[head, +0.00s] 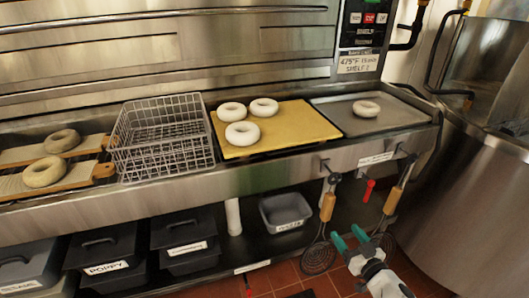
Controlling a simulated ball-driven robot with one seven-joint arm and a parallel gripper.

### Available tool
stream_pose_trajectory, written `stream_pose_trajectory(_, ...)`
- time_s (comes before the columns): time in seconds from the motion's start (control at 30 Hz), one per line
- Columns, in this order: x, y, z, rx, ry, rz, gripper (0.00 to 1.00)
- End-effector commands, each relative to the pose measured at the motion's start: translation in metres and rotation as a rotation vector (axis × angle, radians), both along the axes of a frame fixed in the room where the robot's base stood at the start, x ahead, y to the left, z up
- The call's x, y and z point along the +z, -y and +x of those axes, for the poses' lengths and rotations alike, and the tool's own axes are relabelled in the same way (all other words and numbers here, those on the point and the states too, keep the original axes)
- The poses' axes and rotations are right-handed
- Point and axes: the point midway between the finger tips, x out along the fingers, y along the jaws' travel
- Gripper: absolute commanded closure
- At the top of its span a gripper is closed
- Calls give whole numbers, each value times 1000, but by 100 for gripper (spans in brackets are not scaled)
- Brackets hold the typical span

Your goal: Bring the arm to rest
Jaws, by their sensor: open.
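My gripper (351,239) shows at the lower right of the head view, with two green fingertips spread apart. It is open and nothing shows between the fingers. It is in front of the lower shelf and the hanging skimmers, below the counter edge. My white and grey wrist runs down to the bottom edge of the picture.
A steel counter (280,172) holds a wire basket (162,140), a yellow board (290,135) with three bagels, and a grey tray (390,118) with one bagel. Skimmers (319,255) hang at the front. A large steel kettle (470,160) stands right.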

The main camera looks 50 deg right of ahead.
Motion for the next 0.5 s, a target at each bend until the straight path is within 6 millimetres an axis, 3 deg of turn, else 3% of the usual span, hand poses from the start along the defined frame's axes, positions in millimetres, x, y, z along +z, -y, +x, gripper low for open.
stream_pose_trajectory(0.17,3,1,1,-12,-5,-3,34)
stream_pose_trajectory(0.5,36,1,14,-219,-177,27,34)
